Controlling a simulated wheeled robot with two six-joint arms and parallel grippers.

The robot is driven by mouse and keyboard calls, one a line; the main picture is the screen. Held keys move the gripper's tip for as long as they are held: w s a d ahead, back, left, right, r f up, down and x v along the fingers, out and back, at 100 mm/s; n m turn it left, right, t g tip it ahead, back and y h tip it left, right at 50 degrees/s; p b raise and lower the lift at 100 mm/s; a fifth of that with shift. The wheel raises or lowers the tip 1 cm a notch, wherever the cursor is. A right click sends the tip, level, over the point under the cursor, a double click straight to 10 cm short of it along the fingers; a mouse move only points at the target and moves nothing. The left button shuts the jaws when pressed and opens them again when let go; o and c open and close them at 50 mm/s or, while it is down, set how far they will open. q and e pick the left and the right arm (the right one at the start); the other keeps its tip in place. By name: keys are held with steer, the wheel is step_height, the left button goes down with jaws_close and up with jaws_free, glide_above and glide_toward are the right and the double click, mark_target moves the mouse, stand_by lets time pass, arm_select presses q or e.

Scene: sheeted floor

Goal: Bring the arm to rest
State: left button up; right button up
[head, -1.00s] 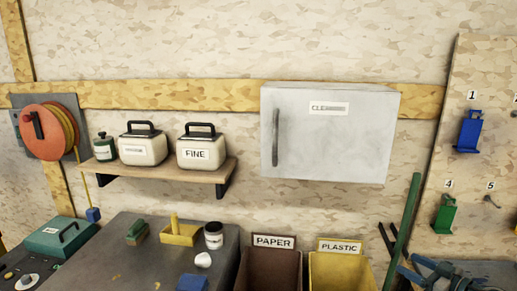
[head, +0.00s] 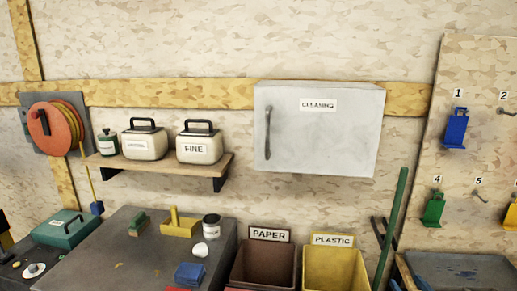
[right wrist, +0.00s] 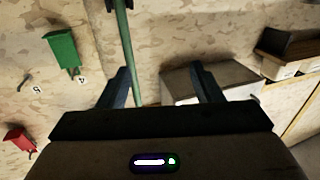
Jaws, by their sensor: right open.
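My right gripper (head: 408,284) shows only in part at the bottom edge of the head view, as blue pieces in front of the dark bench top. In the right wrist view my right gripper (right wrist: 162,85) is open, its two dark blue fingers apart with nothing between them. That view is upside down. The green pole (right wrist: 124,45) runs behind the left finger there, and the grey cabinet (right wrist: 185,88) lies behind the right one. My left gripper is in neither view.
The cleaning cabinet (head: 320,140) hangs on the wall. Below it stand the paper bin (head: 265,265) and plastic bin (head: 335,268). The green pole (head: 394,225) leans by the numbered hook board (head: 475,120). A grey table (head: 120,255) with small items is at left.

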steer(key=s+a+f+g, duration=0.4)
steer(key=s+a+g, duration=0.15)
steer(key=s, duration=0.45)
steer(key=s+a+f+g+h, duration=0.1)
steer(key=s+a+f+g, duration=0.4)
steer(key=s, duration=0.5)
steer(key=s+a+f+g, duration=0.4)
steer(key=s+a, duration=0.2)
steer(key=s, duration=0.3)
step_height(320, 180, down, 31)
steer(key=w+d+b, duration=0.1)
steer(key=d+b, duration=0.1)
steer(key=b, duration=0.3)
arm_select(q)
steer(key=w+f+b, duration=0.4)
steer(key=f+b, duration=0.1)
steer(key=f, duration=0.2)
steer(key=shift+w+f, duration=0.35)
arm_select(e)
steer(key=s+d+f+g, duration=0.1)
steer(key=s+f, duration=0.6)
steer(key=f, duration=0.6)
steer(key=s+d+f+g, duration=0.1)
steer(key=s+f, duration=0.7)
steer(key=f, duration=0.5)
steer(key=shift+f, duration=0.25)
